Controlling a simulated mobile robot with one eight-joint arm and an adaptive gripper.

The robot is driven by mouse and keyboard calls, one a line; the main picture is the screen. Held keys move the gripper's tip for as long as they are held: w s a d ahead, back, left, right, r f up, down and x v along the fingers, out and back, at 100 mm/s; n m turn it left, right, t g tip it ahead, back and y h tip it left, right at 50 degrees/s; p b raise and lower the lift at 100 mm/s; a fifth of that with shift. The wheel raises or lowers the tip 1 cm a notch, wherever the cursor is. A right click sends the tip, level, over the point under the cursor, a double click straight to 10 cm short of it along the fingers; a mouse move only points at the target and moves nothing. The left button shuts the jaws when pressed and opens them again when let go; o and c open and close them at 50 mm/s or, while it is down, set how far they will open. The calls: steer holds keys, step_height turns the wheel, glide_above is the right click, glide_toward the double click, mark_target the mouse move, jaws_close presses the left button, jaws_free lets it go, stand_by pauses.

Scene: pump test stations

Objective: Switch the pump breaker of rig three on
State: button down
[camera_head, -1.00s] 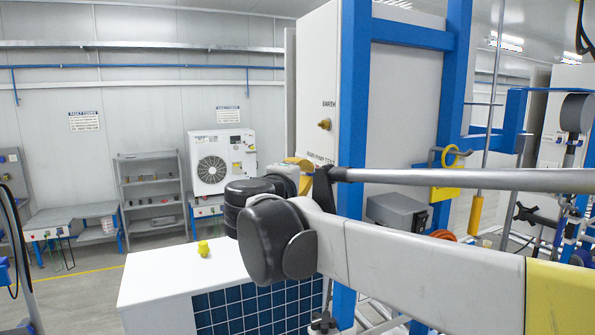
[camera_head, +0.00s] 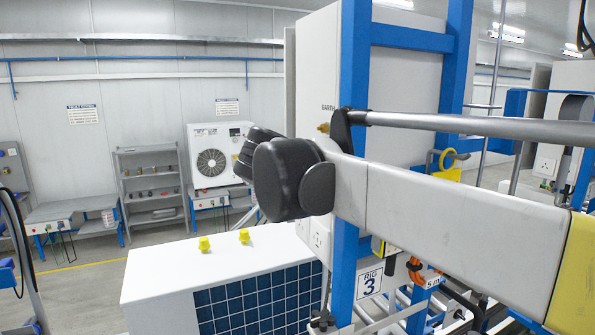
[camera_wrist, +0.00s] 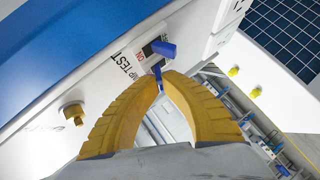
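In the wrist view, the pump breaker (camera_wrist: 163,48) shows a blue lever on a white panel (camera_wrist: 110,75), beside a red "ON" mark and lettering ending in "MP TEST". My gripper (camera_wrist: 158,74) has two yellow fingers whose tips come nearly together at the lever. A blue strip shows between the tips; I cannot tell whether they touch or grip it. In the head view, the rig three cabinet (camera_head: 317,70) stands behind a blue frame with a "RIG 3" sign (camera_head: 370,283). My arm's dark joint and pale link hide the breaker and gripper there.
A brass knob (camera_wrist: 72,113) sticks out of the panel left of my fingers; it is partly hidden in the head view (camera_head: 324,128). The blue frame post (camera_head: 352,75) stands close to my arm. A white unit (camera_head: 215,262) with two yellow caps stands below left.

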steer(key=c, duration=1.8)
jaws_free()
steer(key=shift+d, duration=0.1)
steer(key=shift+c, duration=0.2)
steer(key=shift+w, duration=0.1)
steer(key=v, duration=1.2)
